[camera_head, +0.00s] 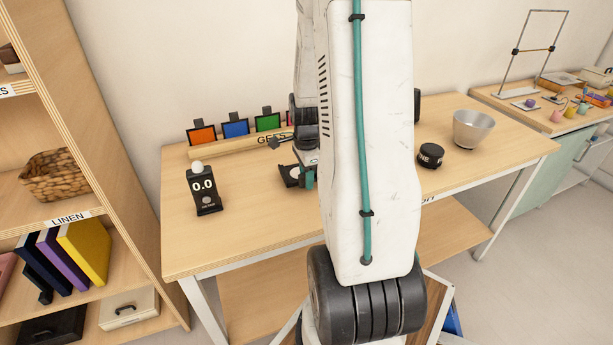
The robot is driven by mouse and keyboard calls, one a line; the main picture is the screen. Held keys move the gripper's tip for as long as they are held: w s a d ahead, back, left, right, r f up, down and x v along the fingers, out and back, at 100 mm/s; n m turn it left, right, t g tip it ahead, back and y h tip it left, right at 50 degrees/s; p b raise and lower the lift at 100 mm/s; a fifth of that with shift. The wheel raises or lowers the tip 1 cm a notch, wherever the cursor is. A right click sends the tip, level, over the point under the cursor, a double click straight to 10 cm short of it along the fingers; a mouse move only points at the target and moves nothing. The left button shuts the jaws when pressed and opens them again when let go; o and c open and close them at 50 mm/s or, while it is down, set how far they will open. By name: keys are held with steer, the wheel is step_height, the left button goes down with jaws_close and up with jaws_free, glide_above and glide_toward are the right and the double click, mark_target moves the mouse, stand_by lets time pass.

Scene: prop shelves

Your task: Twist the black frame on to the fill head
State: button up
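Several small black-edged frames with tabs stand in a wooden rack labelled GELS: an orange one (202,136), a blue one (236,128) and a green one (268,122). A sliver of a pink one shows beside my arm. Which of these, if any, is the black frame, I cannot tell. I cannot make out the fill head; my arm covers the middle of the table. My gripper (291,176) is low over the table, in front of the rack, mostly hidden behind my arm.
A black device reading 0.0 (204,190), with a white dome, stands left on the table (245,225). Shelves (90,215) stand left. The front left tabletop is clear.

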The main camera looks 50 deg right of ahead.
step_height(320, 180, up, 5)
steer(key=s, duration=0.1)
steer(key=a+r+n, duration=1)
steer(key=a+r, duration=0.3)
steer(key=a, duration=0.2)
steer(key=s+a+r+n, duration=0.2)
steer(key=s+a+n, duration=0.4)
steer(key=a+n, duration=0.1)
steer(key=s+a+r+n+t, duration=0.1)
steer(key=s+a+r+n, duration=0.2)
steer(key=s+a+n, duration=0.2)
steer(key=a+n, duration=0.2)
steer(key=a, duration=0.1)
steer(key=shift+s+a+n, duration=0.15)
steer(key=shift+s+n, duration=0.2)
steer(key=shift+n, duration=0.05)
steer(key=shift+o, duration=0.4)
steer(key=shift+r, duration=0.1)
